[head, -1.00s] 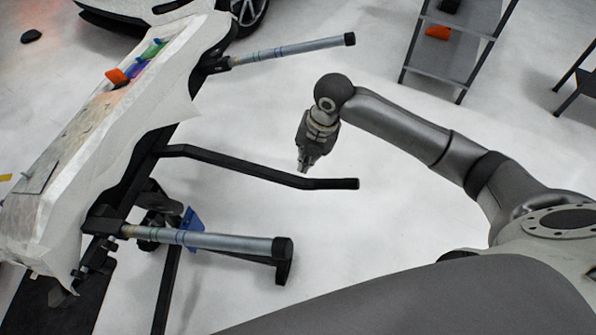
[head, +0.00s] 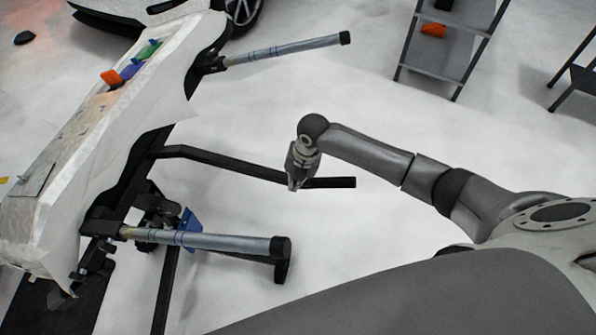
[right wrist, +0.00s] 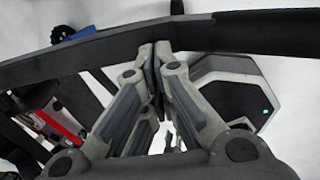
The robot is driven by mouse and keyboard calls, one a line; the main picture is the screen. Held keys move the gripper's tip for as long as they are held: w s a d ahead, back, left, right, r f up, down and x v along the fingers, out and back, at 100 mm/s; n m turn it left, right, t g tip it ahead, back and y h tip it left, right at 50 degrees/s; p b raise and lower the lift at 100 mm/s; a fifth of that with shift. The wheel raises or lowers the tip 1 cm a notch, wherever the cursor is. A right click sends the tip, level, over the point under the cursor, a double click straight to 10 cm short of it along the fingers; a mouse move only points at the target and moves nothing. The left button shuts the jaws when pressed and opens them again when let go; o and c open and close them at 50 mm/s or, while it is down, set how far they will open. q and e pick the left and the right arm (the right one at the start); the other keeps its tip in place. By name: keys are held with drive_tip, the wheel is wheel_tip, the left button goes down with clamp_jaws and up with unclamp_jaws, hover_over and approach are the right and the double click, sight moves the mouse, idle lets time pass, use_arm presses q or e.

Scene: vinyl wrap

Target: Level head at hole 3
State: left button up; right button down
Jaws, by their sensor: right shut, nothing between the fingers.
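A black stand carries a long panel (head: 88,150) under white wrap. A bent black bar (head: 230,165) runs out from the stand to the right and ends in a thicker grip. My right gripper (head: 294,188) is shut and empty, pointing down at this bar near its grip. In the right wrist view the shut fingertips (right wrist: 155,50) are at the black bar (right wrist: 90,50), which crosses the top of the picture. I cannot tell whether they touch it. No numbered hole can be made out. My left gripper is not in view.
Two grey tubes with black ends, an upper one (head: 285,49) and a lower one (head: 215,241), stick out from the stand. Small coloured tools (head: 132,68) lie on the panel. A shelf ladder (head: 445,50) stands at the back right. The floor between is clear.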

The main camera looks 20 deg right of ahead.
drive_tip(key=shift+f, duration=0.3)
